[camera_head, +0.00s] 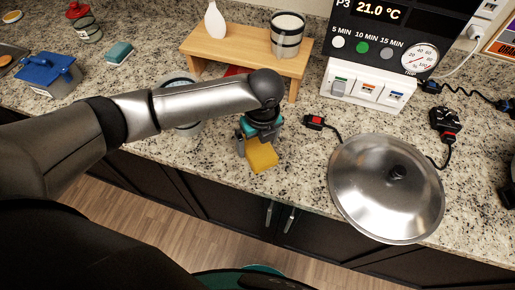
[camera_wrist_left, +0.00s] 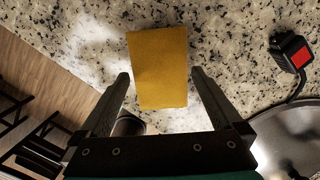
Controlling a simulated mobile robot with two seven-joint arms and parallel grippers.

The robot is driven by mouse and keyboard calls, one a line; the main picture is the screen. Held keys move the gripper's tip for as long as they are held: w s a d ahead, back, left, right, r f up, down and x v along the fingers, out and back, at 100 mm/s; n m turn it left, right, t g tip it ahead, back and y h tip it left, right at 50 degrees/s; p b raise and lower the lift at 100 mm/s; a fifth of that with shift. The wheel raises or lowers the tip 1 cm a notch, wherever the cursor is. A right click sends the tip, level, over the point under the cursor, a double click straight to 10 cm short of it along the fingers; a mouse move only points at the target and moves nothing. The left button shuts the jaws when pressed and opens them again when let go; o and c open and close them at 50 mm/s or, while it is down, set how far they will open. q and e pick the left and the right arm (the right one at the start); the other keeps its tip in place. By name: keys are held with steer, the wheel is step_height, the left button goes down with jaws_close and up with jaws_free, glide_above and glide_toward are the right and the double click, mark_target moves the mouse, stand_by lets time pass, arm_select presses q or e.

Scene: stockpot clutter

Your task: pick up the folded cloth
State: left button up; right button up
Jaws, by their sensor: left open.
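The folded cloth is a yellow rectangle (camera_head: 261,156) on the speckled counter near its front edge, in the middle of the head view. It also shows in the left wrist view (camera_wrist_left: 158,66), flat to look at, with its lower part between the fingers. My left gripper (camera_head: 250,143) points down at the cloth from above; in the wrist view its two fingers (camera_wrist_left: 160,80) are spread, one on each side of the cloth, with gaps. I cannot tell how far above the counter the fingertips are. My right gripper is not in view.
A large steel lid (camera_head: 370,205) lies to the right. A red-switched plug (camera_head: 314,121) and cord lie between. A wooden riser (camera_head: 240,50) with a jar (camera_head: 287,36) stands behind. A canister partly hides behind my arm. A blue box (camera_head: 48,74) is at the left.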

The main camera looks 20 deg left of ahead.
mark_target(257, 146)
arm_select(q)
step_height(257, 146, down, 2)
steer(key=shift+w+a+f, duration=0.1)
steer(key=c, duration=1.2)
steer(key=shift+c, duration=0.2)
step_height(257, 146, up, 20)
steer(key=p, duration=0.2)
